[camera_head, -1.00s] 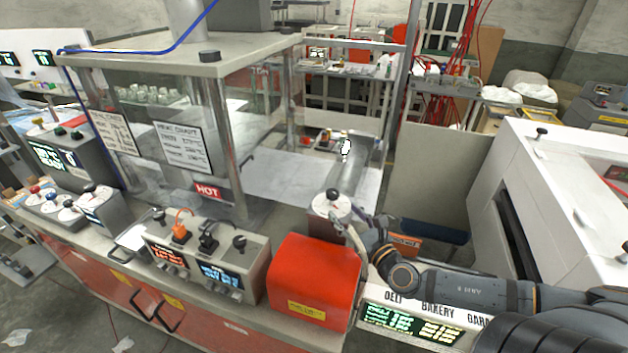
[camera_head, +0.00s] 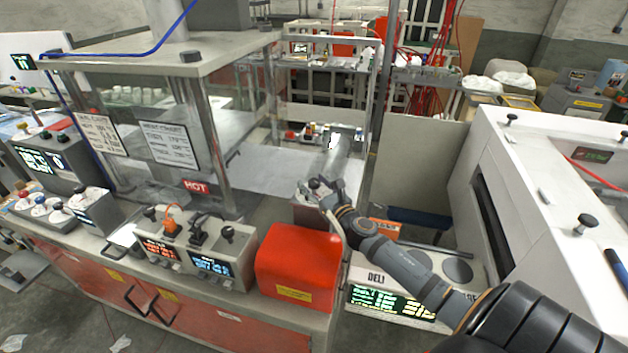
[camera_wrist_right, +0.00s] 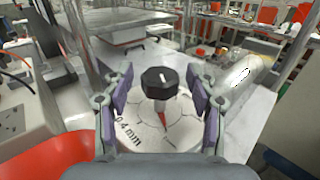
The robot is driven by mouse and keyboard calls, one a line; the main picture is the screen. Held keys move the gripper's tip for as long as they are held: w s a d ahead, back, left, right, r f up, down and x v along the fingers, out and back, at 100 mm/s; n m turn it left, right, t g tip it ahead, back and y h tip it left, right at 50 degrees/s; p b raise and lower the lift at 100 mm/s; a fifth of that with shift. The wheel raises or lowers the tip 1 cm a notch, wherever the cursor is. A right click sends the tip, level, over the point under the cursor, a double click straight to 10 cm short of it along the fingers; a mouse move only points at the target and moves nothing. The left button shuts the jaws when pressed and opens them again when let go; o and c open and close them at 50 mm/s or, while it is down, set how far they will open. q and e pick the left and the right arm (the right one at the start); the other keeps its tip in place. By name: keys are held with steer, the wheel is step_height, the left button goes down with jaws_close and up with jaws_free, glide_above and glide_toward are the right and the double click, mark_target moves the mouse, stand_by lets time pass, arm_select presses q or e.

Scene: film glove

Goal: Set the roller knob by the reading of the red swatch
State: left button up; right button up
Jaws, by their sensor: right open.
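The roller knob (camera_wrist_right: 158,84) is a black knob with a white mark on top. It stands on a round pale dial (camera_wrist_right: 165,125) with a red pointer and a "0.4 mm" marking. My right gripper (camera_wrist_right: 160,85) is open, with one finger on each side of the knob; I cannot tell whether they touch it. In the head view the knob (camera_head: 315,183) is partly covered by my right gripper (camera_head: 329,194). A metal roller (camera_head: 338,160) lies behind it. I cannot make out a red swatch for certain. My left gripper is not in view.
A red box-shaped cover (camera_head: 298,262) stands left of my right arm. A control box with lit displays (camera_head: 190,250) is further left. A hood with a HOT sign (camera_head: 196,186) stands behind it. A white machine (camera_head: 560,190) is on the right.

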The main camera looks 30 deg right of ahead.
steer(key=shift+w+f, duration=0.1)
steer(key=shift+w, duration=0.05)
steer(key=c, duration=1.2)
steer(key=shift+m+h, duration=0.3)
steer(key=shift+h, duration=0.2)
steer(key=shift+m+h+p, duration=0.4)
steer(key=shift+m+h, duration=0.1)
steer(key=shift+h, duration=0.3)
steer(key=shift+m+g+h, duration=0.4)
steer(key=shift+m+h, duration=0.5)
steer(key=shift+h, duration=0.3)
steer(key=m+g+h, duration=0.1)
steer(key=h, duration=0.1)
steer(key=shift+f+m+h, duration=0.1)
steer(key=shift+m+h, duration=0.2)
steer(key=shift+m, duration=0.1)
steer(key=shift+f+m+g+h+b, duration=0.1)
steer(key=shift+m+g+h+b, duration=0.6)
steer(key=shift+h, duration=0.5)
steer(key=m+g+h+b, duration=0.1)
steer(key=m+g+h, duration=0.2)
steer(key=shift+b, duration=0.35)
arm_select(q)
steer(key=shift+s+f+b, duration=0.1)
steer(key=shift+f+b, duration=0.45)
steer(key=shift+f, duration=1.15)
arm_select(e)
steer(key=shift+m+g+h, duration=1.1)
steer(key=shift+g, duration=0.4)
steer(key=shift+d, duration=0.1)
